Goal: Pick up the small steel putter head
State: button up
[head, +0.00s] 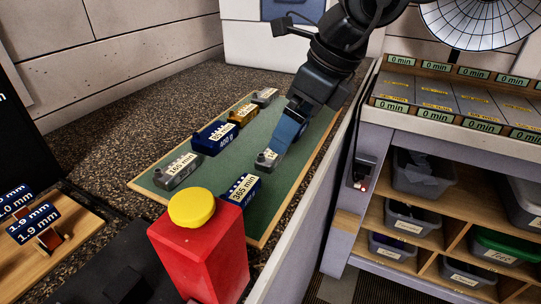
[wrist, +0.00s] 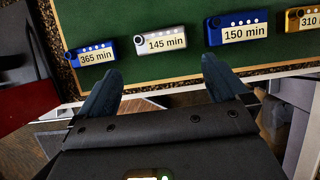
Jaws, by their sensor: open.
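The steel head labelled 145 min (wrist: 160,41) lies on the green mat (wrist: 190,62) in the wrist view, ahead of the gap between my fingertips. In the head view a small steel head (head: 267,159) sits on the green mat (head: 210,175) right by my fingertips, partly hidden by them. My gripper (head: 286,135) is open and points down above the mat's right side. Its two blue-grey fingers also show in the wrist view (wrist: 160,80), with nothing between them. Other steel heads are one labelled 165 min (head: 178,171) at the mat's left and one (head: 265,97) at its far end.
A blue 365 min head (head: 240,189) lies nearer on the mat. A blue head (head: 213,139) and a gold head (head: 243,112) lie farther back. A red block (head: 200,255) with a yellow cap stands in front of the mat. A shelf unit (head: 395,155) stands at right.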

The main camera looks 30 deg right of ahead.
aim_at(272, 156)
jog(key=shift+x, duration=1)
jog(key=w+f, duration=0.1)
jog(key=w+a+f, duration=0.1)
jog(key=f, duration=0.1)
jog(key=shift+w+a+f, duration=0.15)
jog(key=shift+w+a, duration=0.05)
jog(key=shift+w+a+f+p, duration=0.15)
jog(key=shift+f+p, duration=0.15)
jog(key=shift+f, duration=0.25)
jog(key=shift+c, duration=0.3)
jog(key=c, duration=0.9)
jog(key=shift+c, duration=0.2)
